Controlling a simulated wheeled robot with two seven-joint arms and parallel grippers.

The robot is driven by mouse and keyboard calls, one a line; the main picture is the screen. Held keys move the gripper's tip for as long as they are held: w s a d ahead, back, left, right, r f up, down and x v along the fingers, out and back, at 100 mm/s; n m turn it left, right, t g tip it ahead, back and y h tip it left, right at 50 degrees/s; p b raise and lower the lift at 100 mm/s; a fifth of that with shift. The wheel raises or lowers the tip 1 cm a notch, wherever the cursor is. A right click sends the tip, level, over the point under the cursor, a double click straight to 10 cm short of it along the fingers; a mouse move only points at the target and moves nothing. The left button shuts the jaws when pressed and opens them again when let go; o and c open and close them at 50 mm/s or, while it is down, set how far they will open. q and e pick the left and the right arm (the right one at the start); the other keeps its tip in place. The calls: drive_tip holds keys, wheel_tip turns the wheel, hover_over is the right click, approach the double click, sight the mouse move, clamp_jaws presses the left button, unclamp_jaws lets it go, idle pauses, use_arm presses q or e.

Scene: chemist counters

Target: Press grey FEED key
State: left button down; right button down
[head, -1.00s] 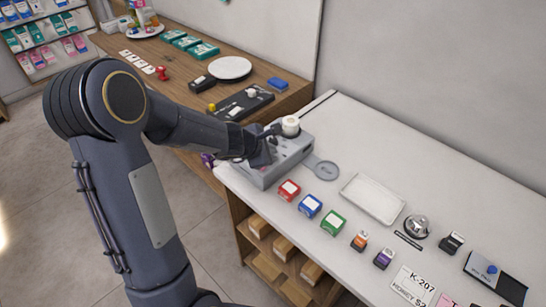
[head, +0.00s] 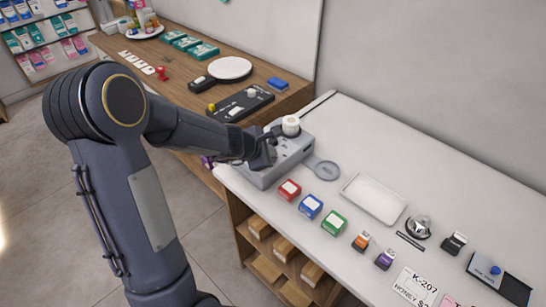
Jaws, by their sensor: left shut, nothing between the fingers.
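A grey machine (head: 284,166) with a white roll (head: 291,125) on top stands at the left end of the white counter. My left gripper (head: 264,160) is shut and empty, at the left part of the machine's top. It hides that part of the machine, and I cannot make out the grey FEED key or tell whether the fingers touch it. My right gripper is not in view.
A round grey piece (head: 327,170) juts out at the machine's right. Red (head: 290,190), blue (head: 311,207) and green (head: 333,222) blocks, a white tray (head: 374,200) and a bell (head: 418,227) stand on the white counter (head: 440,180). A wooden counter (head: 290,98) lies behind at the left.

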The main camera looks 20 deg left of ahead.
use_arm(q)
drive_tip(key=shift+f, duration=0.2)
drive_tip(key=shift+r, duration=0.1)
idle(0.4)
drive_tip(key=shift+r+p, duration=0.65)
drive_tip(key=shift+r, duration=0.15)
wheel_tip(320, 180, up, 5)
drive_tip(key=p, duration=0.4)
drive_tip(key=shift+p, duration=0.35)
